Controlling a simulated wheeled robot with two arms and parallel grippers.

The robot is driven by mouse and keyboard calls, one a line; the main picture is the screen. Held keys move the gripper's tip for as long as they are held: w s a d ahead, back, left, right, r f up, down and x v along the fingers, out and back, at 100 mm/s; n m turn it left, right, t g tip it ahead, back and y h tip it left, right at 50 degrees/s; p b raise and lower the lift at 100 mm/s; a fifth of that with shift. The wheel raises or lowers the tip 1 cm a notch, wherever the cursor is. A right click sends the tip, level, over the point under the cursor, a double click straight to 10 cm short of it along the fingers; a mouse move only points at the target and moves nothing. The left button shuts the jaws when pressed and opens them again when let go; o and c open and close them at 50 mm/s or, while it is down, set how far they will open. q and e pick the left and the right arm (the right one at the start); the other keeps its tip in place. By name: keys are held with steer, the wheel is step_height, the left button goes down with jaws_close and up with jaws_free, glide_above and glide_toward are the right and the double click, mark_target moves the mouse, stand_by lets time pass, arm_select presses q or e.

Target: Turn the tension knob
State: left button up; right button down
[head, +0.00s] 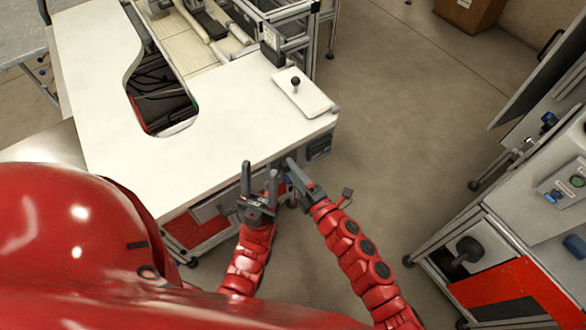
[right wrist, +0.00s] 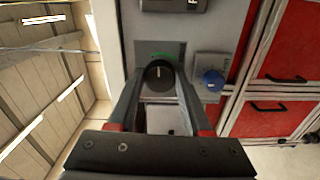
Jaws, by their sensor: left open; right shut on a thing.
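The tension knob (right wrist: 158,73) is a round black dial with a white pointer line and a green mark above it, on a grey panel (right wrist: 222,45). The pointer stands nearly straight up in the right wrist view. My right gripper (right wrist: 158,84) is shut on the knob, one finger on each side. In the head view my right gripper (head: 291,164) is at the front side of the white-topped bench (head: 225,105), and the knob is hidden there. My left gripper (head: 259,172) is open and empty, just left of it, near the bench edge.
A blue round knob (right wrist: 213,80) sits close right of my right gripper's fingers. Red drawers (right wrist: 281,117) with black handles are farther right. A small joystick plate (head: 304,96) lies on the bench corner. Open floor (head: 400,110) lies right of the bench.

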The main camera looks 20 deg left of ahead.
steer(key=shift+f+m, duration=0.1)
steer(key=shift+m, duration=0.9)
steer(key=shift+p, duration=0.3)
steer(key=shift+c, duration=1.7)
jaws_free()
